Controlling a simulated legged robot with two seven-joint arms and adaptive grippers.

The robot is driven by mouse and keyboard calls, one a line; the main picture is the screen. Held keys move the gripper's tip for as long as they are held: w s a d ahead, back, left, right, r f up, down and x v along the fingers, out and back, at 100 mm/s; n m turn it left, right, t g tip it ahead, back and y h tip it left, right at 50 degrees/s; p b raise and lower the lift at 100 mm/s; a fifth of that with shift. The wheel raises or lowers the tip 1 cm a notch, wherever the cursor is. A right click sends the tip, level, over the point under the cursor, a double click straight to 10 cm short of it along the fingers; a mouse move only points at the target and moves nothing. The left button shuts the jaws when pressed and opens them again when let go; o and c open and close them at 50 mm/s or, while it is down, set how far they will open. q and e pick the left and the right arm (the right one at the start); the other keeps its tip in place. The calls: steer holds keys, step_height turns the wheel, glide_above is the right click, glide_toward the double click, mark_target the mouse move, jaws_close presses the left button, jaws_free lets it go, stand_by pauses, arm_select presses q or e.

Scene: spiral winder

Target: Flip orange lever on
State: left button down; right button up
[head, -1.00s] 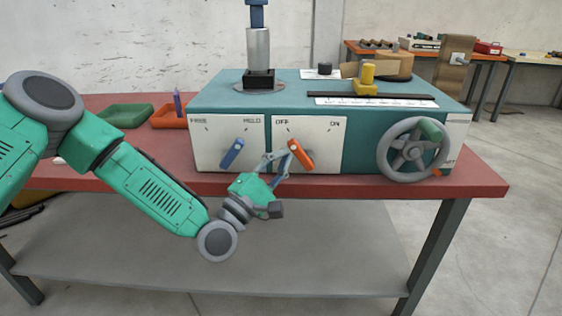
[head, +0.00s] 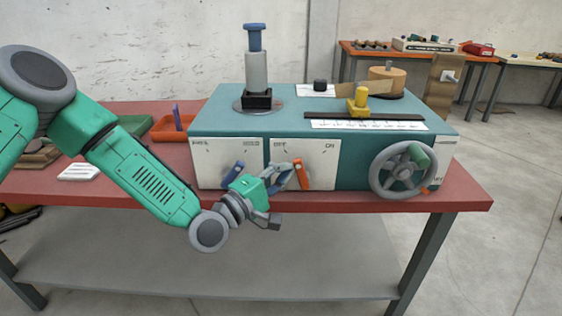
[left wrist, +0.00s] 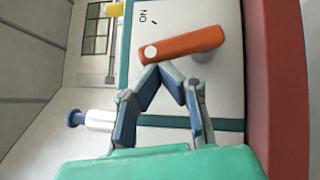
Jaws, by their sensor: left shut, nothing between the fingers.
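The orange lever (head: 302,176) is on the white OFF/ON panel (head: 322,152) of the teal machine. It stands nearly upright, between the two labels. In the left wrist view the orange lever (left wrist: 185,45) lies across the picture, with the ON label beyond it. My left gripper (head: 294,170) is shut and empty, on the OFF side of the lever. Its fingertips (left wrist: 167,69) meet at the lever's near side and appear to touch it. The gripper partly hides the blue lever (head: 234,172) on the panel to the left. My right gripper is out of view.
The teal machine (head: 215,120) stands on a red table (head: 460,190). A grey handwheel (head: 378,170) is on its front at the right. A post with a blue top (head: 255,38) rises from it. An orange tray (head: 165,130) lies to the left.

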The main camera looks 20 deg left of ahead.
mark_target(302, 164)
arm_select(q)
steer(key=d+m+g+p, duration=0.1)
steer(key=p, duration=0.1)
steer(key=d+r+m+g+y+p, duration=0.1)
steer(key=m+p, duration=0.1)
steer(key=p, duration=0.1)
steer(key=w+d+r+m+g+y+p, duration=0.1)
steer(key=g+p, duration=0.1)
steer(key=p, duration=0.1)
steer(key=shift+d, duration=0.3)
steer(key=shift+w+d+f+m+g+y+p, duration=0.15)
steer(key=shift+d+m+g+y+p, duration=0.25)
steer(key=shift+d+m+y+p, duration=0.45)
steer(key=shift+a, duration=0.15)
